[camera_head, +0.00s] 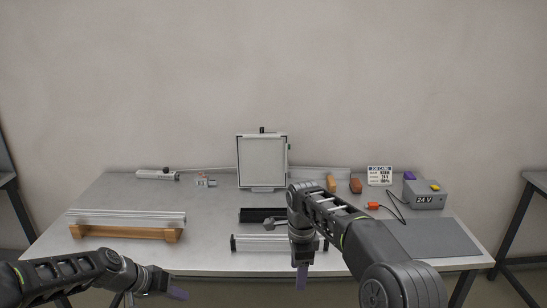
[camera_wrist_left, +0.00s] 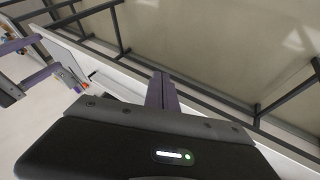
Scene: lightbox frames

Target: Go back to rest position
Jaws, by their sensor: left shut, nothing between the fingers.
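My left gripper (camera_head: 178,293) hangs off the table's front edge at the lower left of the head view, its purple fingers shut with nothing between them. Its fingers also show together in the left wrist view (camera_wrist_left: 162,92). My right arm reaches in from the right in the head view, and my right gripper (camera_head: 301,279) points down in front of the table's front edge. In the left wrist view, the right gripper (camera_wrist_left: 27,62) shows at the far left with two purple fingers apart and nothing seen between them. The arm hides part of the table.
The grey table (camera_head: 115,199) holds a framed panel (camera_head: 262,162), aluminium profiles on wooden blocks (camera_head: 127,233), a profile on the front (camera_head: 258,243), a 24 V box (camera_head: 426,195), a job card (camera_head: 380,175) and a dark mat (camera_head: 447,240).

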